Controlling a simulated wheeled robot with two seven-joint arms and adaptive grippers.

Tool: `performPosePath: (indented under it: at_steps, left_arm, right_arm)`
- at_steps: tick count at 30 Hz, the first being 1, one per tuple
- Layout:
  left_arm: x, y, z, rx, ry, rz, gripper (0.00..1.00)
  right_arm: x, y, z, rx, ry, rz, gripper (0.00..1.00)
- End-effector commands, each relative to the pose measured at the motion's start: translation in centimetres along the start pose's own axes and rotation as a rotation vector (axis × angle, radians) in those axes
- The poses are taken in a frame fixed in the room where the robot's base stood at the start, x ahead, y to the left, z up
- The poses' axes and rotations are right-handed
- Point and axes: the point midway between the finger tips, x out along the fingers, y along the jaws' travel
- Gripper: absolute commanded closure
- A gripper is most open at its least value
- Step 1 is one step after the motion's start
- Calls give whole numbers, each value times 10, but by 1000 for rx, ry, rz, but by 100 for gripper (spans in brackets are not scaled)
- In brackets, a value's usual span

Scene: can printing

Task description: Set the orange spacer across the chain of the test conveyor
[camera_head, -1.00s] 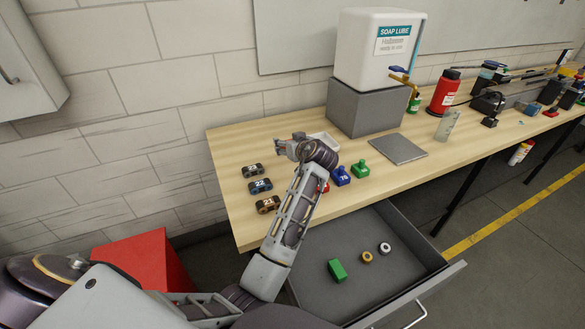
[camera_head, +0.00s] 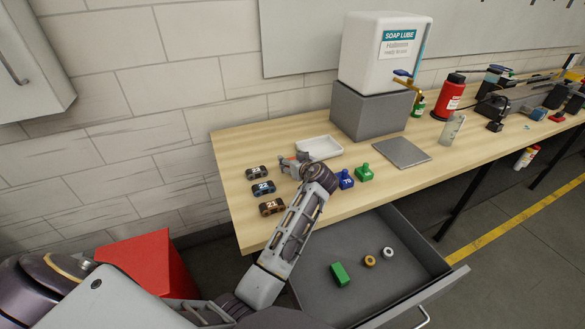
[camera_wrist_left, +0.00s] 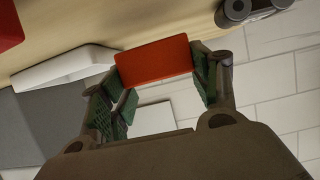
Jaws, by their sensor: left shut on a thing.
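My left gripper (camera_head: 290,164) is over the left part of the table, between the white tray and the numbered dark pieces. In the left wrist view the gripper (camera_wrist_left: 162,75) is shut on an orange-red block, which looks like the orange spacer (camera_wrist_left: 155,62). The block spans between the green-padded fingers. In the head view the block is hidden or too small to make out. I cannot clearly pick out the test conveyor or its chain; a long dark apparatus (camera_head: 530,85) stands at the table's far right. My right gripper is not in view.
A white tray (camera_head: 320,147), dark pieces numbered 23 (camera_head: 257,172), 22 (camera_head: 263,187) and 21 (camera_head: 271,207), blue (camera_head: 345,180) and green (camera_head: 365,173) stamps surround the gripper. The open drawer (camera_head: 420,265) holds a green block (camera_head: 340,274) and two rings. A soap tank (camera_head: 375,55) stands behind.

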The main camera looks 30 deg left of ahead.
Motion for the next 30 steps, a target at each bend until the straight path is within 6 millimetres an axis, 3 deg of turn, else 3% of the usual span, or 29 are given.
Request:
performPosePath:
  at_steps: [9, 25, 26, 27, 30]
  left_arm:
    - [11, 0, 27, 2, -1, 0, 62]
    - [13, 0, 32, 1, 0, 0, 62]
    - [13, 0, 31, 1, 0, 0, 34]
    - [13, 0, 31, 1, -1, 0, 29]
    - [13, 0, 31, 1, -1, 0, 29]
  right_arm:
    - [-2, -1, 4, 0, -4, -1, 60]
    - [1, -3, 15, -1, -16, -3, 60]
    - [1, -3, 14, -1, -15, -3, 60]
    - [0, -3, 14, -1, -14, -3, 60]
    - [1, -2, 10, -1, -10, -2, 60]
